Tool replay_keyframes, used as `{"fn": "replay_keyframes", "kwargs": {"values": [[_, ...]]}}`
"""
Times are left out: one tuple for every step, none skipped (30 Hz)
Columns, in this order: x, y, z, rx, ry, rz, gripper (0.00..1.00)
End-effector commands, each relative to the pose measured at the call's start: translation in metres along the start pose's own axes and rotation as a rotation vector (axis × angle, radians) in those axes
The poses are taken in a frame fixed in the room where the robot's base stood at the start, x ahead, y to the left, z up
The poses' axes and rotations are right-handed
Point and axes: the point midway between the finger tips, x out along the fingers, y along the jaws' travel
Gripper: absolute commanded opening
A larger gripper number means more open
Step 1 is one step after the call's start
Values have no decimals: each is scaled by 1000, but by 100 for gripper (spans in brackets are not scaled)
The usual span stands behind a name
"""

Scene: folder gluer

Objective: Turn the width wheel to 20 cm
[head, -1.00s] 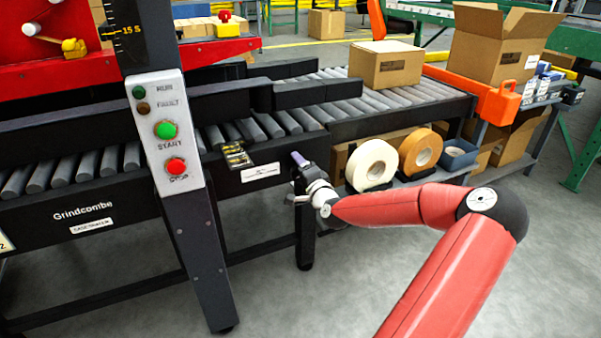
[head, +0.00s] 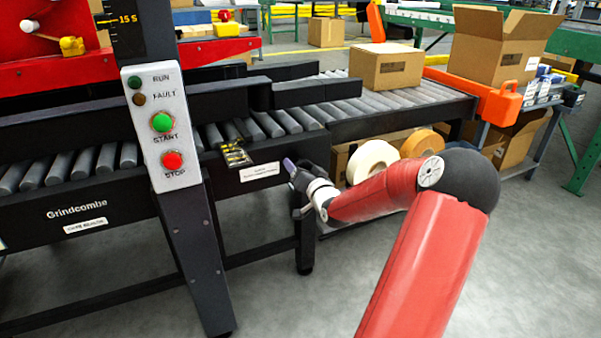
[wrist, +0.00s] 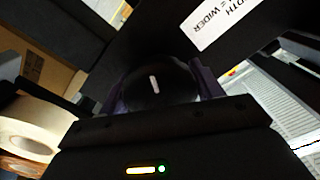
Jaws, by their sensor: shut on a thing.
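The width wheel shows in the wrist view as a dark round knob (wrist: 158,82) with a short white mark on its face. My gripper (wrist: 160,95) is shut on it, with a purplish finger pad on each side. A white label (wrist: 222,22) beside the knob reads in part "WIDER". In the head view my gripper (head: 291,170) is at the front side of the conveyor frame, near its right end, and the wheel is hidden behind it. The yellow-marked scale plate (head: 236,154) lies on the frame edge to the left; its reading is too small to tell.
A control post with a START/STOP panel (head: 162,127) stands left of my arm. Tape rolls (head: 372,160) sit on a low shelf behind my wrist. A closed carton (head: 386,66) rests on the rollers. The floor in front is clear.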

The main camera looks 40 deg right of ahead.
Motion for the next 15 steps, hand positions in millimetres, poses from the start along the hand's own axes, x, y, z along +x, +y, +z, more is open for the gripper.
{"fn": "replay_keyframes", "kwargs": {"values": [[0, 1, 2, -14, -3, 2, 42], [0, 1, 2, -21, -3, 1, 42], [0, 1, 2, -30, -3, 1, 42], [0, 0, 2, -36, -3, 1, 42], [0, 0, 2, -41, -3, 1, 42], [0, 0, 1, -46, -2, 1, 42], [0, 0, 1, -49, -2, 1, 42], [0, 1, 1, -51, -2, 1, 42], [0, 1, 1, -53, -2, 2, 42], [0, 1, 1, -54, -2, 2, 42], [0, 1, 1, -54, -2, 2, 42], [0, 1, 1, -54, -2, 2, 42], [0, 1, 1, -54, -2, 2, 42], [0, 1, 1, -54, -3, 2, 42], [0, 1, 1, -54, -3, 2, 42]]}}
